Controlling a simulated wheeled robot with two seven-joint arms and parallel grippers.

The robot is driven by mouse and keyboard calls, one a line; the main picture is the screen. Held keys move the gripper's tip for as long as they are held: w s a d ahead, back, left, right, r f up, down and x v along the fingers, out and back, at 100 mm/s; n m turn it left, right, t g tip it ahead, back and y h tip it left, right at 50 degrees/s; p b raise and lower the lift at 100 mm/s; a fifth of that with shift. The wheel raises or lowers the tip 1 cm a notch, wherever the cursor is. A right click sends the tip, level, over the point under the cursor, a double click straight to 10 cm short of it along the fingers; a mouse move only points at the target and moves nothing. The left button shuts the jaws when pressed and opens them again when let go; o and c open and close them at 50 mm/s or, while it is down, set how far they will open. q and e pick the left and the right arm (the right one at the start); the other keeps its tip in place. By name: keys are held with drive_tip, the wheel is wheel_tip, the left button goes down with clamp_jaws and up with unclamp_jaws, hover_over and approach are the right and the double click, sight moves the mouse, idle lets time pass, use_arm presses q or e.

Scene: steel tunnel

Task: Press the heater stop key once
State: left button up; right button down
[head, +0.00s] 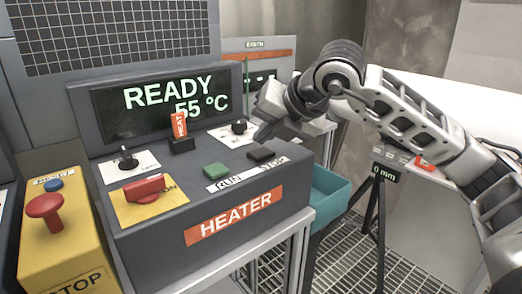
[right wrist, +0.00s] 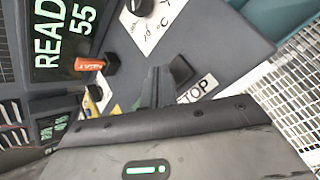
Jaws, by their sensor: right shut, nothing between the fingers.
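The heater console (head: 150,240) is a grey box with an orange HEATER label. Its black stop key (head: 261,154) sits above the STOP label, right of the green RUN key (head: 216,170). The display (head: 165,105) reads READY 55 °C. My right gripper (head: 262,134) is shut and empty, with its tips pointing down just above and behind the stop key. In the right wrist view the shut fingers (right wrist: 157,82) are beside the stop key (right wrist: 182,70); I cannot tell whether they touch it. My left gripper is not in view.
The console also carries a red rotary switch (head: 144,187), a black knob (head: 239,127) and an orange-tagged key (head: 180,126). A teal bin (head: 328,196) and a tripod (head: 380,215) stand at right.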

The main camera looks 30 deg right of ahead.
sight(265, 154)
drive_tip(key=shift+r+p, duration=1.75)
drive_tip(key=shift+r, duration=0.75)
drive_tip(key=shift+f, duration=0.1)
